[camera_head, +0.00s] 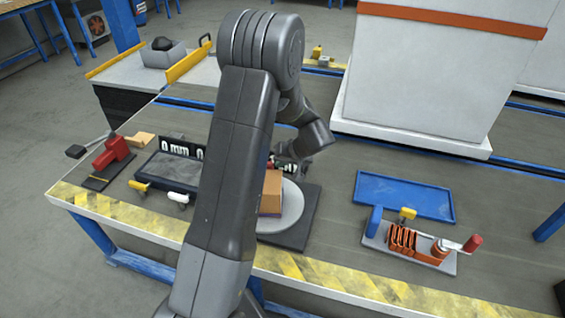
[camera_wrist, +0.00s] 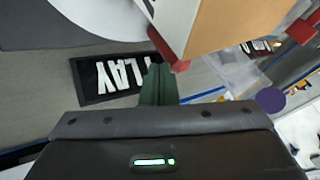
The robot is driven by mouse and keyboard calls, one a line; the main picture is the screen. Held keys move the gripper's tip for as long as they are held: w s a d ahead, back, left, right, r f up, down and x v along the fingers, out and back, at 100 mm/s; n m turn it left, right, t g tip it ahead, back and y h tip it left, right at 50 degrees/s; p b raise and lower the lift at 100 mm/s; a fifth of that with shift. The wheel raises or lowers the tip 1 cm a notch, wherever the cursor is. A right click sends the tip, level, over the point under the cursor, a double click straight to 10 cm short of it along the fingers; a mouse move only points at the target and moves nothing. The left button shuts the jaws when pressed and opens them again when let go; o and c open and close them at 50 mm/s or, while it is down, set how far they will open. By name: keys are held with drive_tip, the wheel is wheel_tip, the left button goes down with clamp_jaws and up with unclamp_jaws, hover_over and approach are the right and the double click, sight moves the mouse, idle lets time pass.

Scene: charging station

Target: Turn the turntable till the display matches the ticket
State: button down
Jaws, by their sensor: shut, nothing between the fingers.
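The turntable is a pale round disc (camera_head: 292,212) on a dark square base (camera_head: 303,233), right of my arm in the head view. An orange-brown box (camera_head: 271,188) stands on the disc, partly hidden by my arm. In the wrist view the disc (camera_wrist: 100,14) and the box (camera_wrist: 225,25) are close above my gripper (camera_wrist: 158,70). Its dark green fingers are shut and empty, with tips near a red corner piece (camera_wrist: 180,66); contact is unclear. I cannot pick out the ticket.
A black readout (camera_head: 180,147) showing "0 mm" stands behind a dark tray (camera_head: 168,170). A red device (camera_head: 112,153) is at left. A blue tray (camera_head: 405,195) and a fixture with an orange coil (camera_head: 402,240) stand at right. A big white block (camera_head: 430,70) rises behind.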

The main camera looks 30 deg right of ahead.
drive_tip(key=shift+w+a+n+y+b, duration=0.25)
drive_tip(key=shift+w+n+y+b, duration=0.15)
drive_tip(key=shift+n+b, duration=0.25)
drive_tip(key=shift+w+a+f+n+y+b, duration=0.1)
drive_tip(key=shift+w+a+n+y+b, duration=0.25)
drive_tip(key=shift+n+b, duration=0.25)
drive_tip(key=shift+w+a+n+g+y+b, duration=0.5)
drive_tip(key=shift+w+n+g+b, duration=0.15)
drive_tip(key=shift+n, duration=0.2)
drive_tip(key=shift+w+a+n+g+y+b, duration=0.3)
drive_tip(key=shift+a+n, duration=0.1)
drive_tip(key=shift+n, duration=0.2)
drive_tip(key=shift+w+a+n+g+y+b, duration=0.15)
drive_tip(key=shift+w+a+n+y, duration=0.15)
drive_tip(key=shift+n, duration=0.3)
drive_tip(key=shift+w+a+n+g+y, duration=0.1)
drive_tip(key=shift+a+n+g+y, duration=0.2)
drive_tip(key=shift+n, duration=0.35)
drive_tip(key=shift+a+n+g+y, duration=0.15)
drive_tip(key=shift+a+n+g, duration=0.15)
drive_tip(key=shift+n, duration=0.35)
